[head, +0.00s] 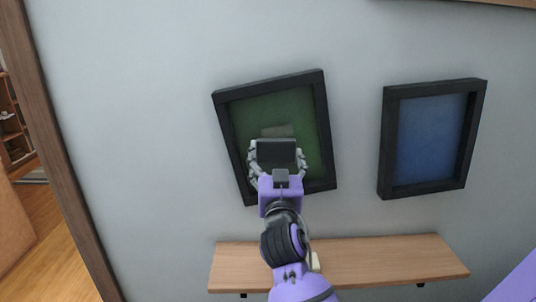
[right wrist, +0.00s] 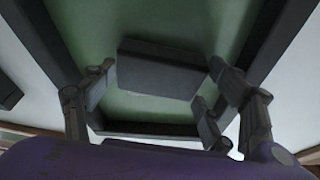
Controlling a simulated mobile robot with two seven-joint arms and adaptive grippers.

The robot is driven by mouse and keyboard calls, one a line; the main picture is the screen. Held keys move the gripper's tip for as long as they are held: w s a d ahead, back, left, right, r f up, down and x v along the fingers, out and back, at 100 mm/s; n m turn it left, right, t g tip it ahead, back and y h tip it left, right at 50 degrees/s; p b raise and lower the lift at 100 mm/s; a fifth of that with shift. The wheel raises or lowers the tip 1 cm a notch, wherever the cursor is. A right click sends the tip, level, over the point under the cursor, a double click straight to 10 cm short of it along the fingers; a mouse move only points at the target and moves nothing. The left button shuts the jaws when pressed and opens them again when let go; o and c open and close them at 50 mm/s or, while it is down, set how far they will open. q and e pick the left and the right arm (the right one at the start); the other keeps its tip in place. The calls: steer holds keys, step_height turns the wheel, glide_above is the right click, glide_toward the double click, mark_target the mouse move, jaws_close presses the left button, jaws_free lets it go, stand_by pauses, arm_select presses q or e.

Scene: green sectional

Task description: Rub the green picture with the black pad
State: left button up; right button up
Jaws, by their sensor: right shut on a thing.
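The green picture (head: 300,106) hangs on the wall in a black frame, slightly tilted. My right gripper (head: 277,155) is in front of its lower middle, shut on the black pad (right wrist: 162,68). In the right wrist view the pad sits between the fingers, in front of the green surface (right wrist: 215,20). I cannot tell whether the pad touches the picture. A paler greyish patch (head: 279,131) shows just above the gripper in the head view. My gripper and arm hide the frame's lower middle. My left gripper is not in view.
A blue picture (head: 431,140) in a black frame hangs to the right. A wooden shelf (head: 390,262) juts from the wall below the pictures, behind my right arm. A wooden trim (head: 60,150) edges the wall at left. Bare wall separates the frames.

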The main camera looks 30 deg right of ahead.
steer(key=shift+s+f, duration=0.1)
steer(key=shift+s, duration=0.05)
steer(key=shift+s+a, duration=0.1)
steer(key=shift+s, duration=0.1)
steer(key=s+a, duration=0.2)
steer(key=s, duration=0.1)
steer(key=s+a, duration=0.1)
steer(key=s, duration=0.1)
steer(key=s+a, duration=0.1)
steer(key=s, duration=0.1)
steer(key=shift+a, duration=0.2)
stand_by(0.8)
